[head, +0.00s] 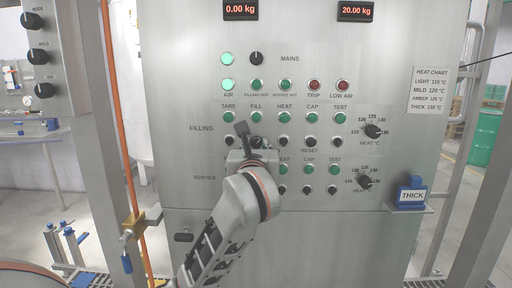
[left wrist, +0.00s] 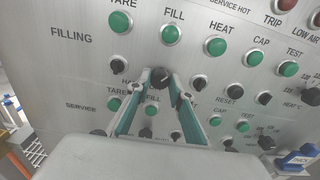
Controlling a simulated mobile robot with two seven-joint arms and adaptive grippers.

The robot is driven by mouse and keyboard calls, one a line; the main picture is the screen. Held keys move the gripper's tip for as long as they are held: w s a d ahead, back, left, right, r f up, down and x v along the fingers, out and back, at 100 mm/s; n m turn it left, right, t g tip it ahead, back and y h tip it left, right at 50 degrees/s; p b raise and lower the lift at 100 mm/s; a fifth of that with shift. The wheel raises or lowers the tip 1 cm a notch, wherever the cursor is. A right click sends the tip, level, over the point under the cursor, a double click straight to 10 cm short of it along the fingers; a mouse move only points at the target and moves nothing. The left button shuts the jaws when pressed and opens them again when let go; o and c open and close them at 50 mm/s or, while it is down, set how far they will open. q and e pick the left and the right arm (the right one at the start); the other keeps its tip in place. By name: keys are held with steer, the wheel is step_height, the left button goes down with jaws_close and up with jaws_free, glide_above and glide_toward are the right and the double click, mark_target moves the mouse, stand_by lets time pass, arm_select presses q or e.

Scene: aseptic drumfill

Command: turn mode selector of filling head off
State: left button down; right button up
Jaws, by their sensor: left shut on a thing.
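The steel control panel (head: 345,245) fills the middle of the head view. My left gripper (head: 247,140) reaches up to its FILLING row. In the left wrist view, its two fingers (left wrist: 160,80) are shut on a black selector knob (left wrist: 160,77) below the green FILL button (left wrist: 171,35). The fingers and arm hide much of this knob, and its pointer direction is not clear. A separate black knob labelled MODE (head: 32,20) sits on a grey box at the upper left of the head view. My right gripper is not in view.
Black knobs and green buttons (head: 283,117) crowd around the gripper. Two heat dials (head: 373,131) are to the right. A blue THICK holder (head: 411,194) juts out at the lower right. An orange hose (head: 115,100) hangs left of the panel.

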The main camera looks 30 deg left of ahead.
arm_select(q)
steer(key=shift+f+n+b, duration=0.25)
steer(key=shift+n+b, duration=0.75)
steer(key=shift+b, duration=0.05)
steer(key=n+b, duration=0.4)
steer(key=n, duration=0.1)
steer(key=shift+w+n+b, duration=0.1)
steer(key=shift+n+b, duration=0.2)
steer(key=shift+b, duration=0.1)
steer(key=shift+n, duration=0.3)
steer(key=shift+b, duration=0.35)
steer(key=shift+r+n+b, duration=0.2)
steer(key=shift+n+b, duration=0.15)
steer(key=shift+n, duration=0.45)
steer(key=c, duration=1.8)
jaws_free()
